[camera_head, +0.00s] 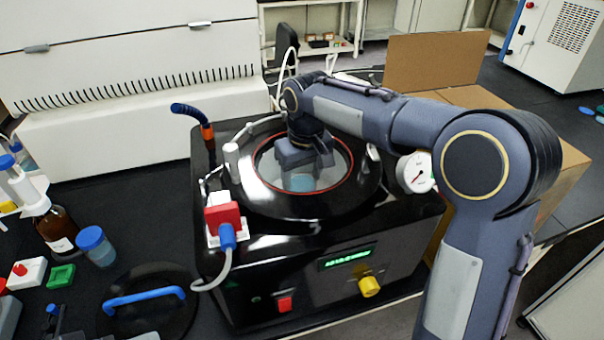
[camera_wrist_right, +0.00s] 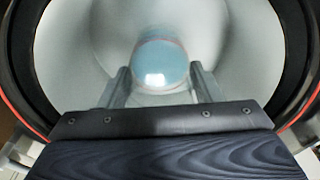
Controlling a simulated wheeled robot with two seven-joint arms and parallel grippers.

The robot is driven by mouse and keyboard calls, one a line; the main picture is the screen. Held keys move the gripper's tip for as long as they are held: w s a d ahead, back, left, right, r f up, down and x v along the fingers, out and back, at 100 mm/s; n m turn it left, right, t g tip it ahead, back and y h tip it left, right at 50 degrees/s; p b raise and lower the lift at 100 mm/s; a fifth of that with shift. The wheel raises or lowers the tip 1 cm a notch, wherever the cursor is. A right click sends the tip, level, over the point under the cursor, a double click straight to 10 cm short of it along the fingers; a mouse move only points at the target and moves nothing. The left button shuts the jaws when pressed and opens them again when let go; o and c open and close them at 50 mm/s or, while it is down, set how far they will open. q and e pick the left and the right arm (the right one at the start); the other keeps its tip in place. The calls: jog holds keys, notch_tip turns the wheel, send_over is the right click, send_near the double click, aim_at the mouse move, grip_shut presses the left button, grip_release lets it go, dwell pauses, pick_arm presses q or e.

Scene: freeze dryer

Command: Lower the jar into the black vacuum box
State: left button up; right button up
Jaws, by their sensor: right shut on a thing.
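The black vacuum box (camera_head: 300,262) stands on the bench with its round top opening uncovered, ringed by a red seal. My right gripper (camera_head: 304,172) points down into this opening. It is shut on the jar (camera_head: 301,183), whose bluish top shows between the fingers. In the right wrist view the jar (camera_wrist_right: 161,65) sits between the two fingertips (camera_wrist_right: 160,84), with the pale chamber wall around it. Whether the jar touches the chamber floor I cannot tell. My left gripper is not in view.
A round black lid with a blue handle (camera_head: 144,297) lies on the bench at the front left. A blue-capped jar (camera_head: 96,245) and a brown bottle (camera_head: 56,230) stand at the left. A gauge (camera_head: 415,172) and a red-and-white valve (camera_head: 224,219) flank the opening. A cardboard box (camera_head: 440,62) is behind right.

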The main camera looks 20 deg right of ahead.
jog(key=shift+f, duration=0.25)
dwell(0.4)
jog(key=o, duration=1.6)
jog(key=shift+c, duration=0.2)
jog(key=shift+r, duration=0.1)
notch_tip(320, 180, up, 13)
jog(key=p, duration=1.2)
jog(key=shift+r, duration=0.1)
notch_tip(320, 180, up, 3)
jog(key=shift+f+p, duration=0.2)
jog(key=shift+p, duration=0.7)
